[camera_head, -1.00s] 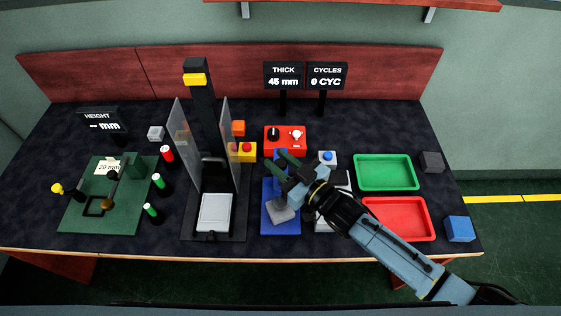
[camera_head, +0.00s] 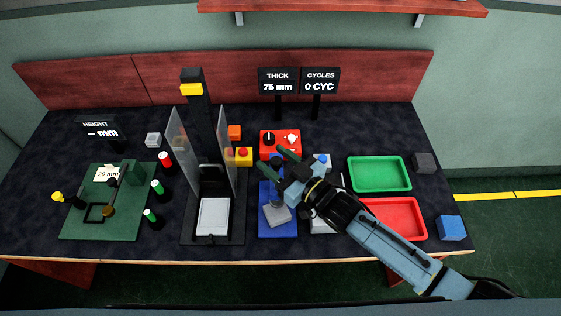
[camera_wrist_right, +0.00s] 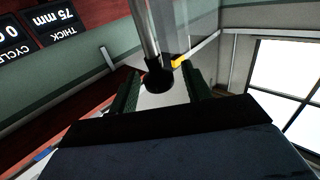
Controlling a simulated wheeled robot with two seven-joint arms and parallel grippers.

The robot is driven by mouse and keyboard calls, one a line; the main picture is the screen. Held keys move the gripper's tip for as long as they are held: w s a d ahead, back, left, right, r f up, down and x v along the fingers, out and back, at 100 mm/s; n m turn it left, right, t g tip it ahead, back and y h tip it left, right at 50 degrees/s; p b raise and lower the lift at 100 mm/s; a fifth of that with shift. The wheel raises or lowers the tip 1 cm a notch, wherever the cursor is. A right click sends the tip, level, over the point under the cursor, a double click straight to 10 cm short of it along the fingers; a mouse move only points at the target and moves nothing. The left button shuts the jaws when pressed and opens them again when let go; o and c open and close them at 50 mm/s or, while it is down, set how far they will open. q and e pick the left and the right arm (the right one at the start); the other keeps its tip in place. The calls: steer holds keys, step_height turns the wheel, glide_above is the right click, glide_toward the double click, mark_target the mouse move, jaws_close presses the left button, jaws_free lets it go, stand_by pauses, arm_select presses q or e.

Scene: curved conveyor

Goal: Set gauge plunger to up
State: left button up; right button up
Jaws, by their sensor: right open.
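The thickness gauge (camera_head: 265,226) has a blue base with a grey pad (camera_head: 277,214) at its front, partly hidden by my right arm. Its display (camera_head: 278,80) reads THICK 75 mm. My right gripper (camera_head: 270,157) is over the back of the gauge, with its green fingers spread. In the right wrist view, a dark round knob (camera_wrist_right: 159,76) on a pale rod, apparently the plunger, sits between the open fingers (camera_wrist_right: 161,88). I cannot tell whether a finger touches it. My left gripper is not in view.
A press with clear side guards (camera_head: 213,218) stands left of the gauge. A red control box (camera_head: 281,140) is behind. A green tray (camera_head: 379,174) and a red tray (camera_head: 398,217) lie to the right. A green height fixture (camera_head: 76,225) is at far left.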

steer(key=b+v, duration=0.1)
steer(key=v, duration=1.2)
steer(key=shift+s+d, duration=0.15)
steer(key=s+d+f+m+g+h, duration=0.3)
steer(key=s+d+m+g+h, duration=0.5)
steer(key=s+d+h, duration=0.6)
step_height(320, 180, down, 31)
steer(key=s+a+n+g+y+b, duration=0.1)
steer(key=s+g+b, duration=0.2)
steer(key=b, duration=0.3)
steer(key=s+d+f+b, duration=0.2)
steer(key=s+f+b, duration=0.2)
steer(key=s+f, duration=1.2)
step_height(320, 180, down, 3)
steer(key=shift+d+f+g+b, duration=0.2)
steer(key=shift+g+b, duration=0.1)
steer(key=shift+g, duration=0.1)
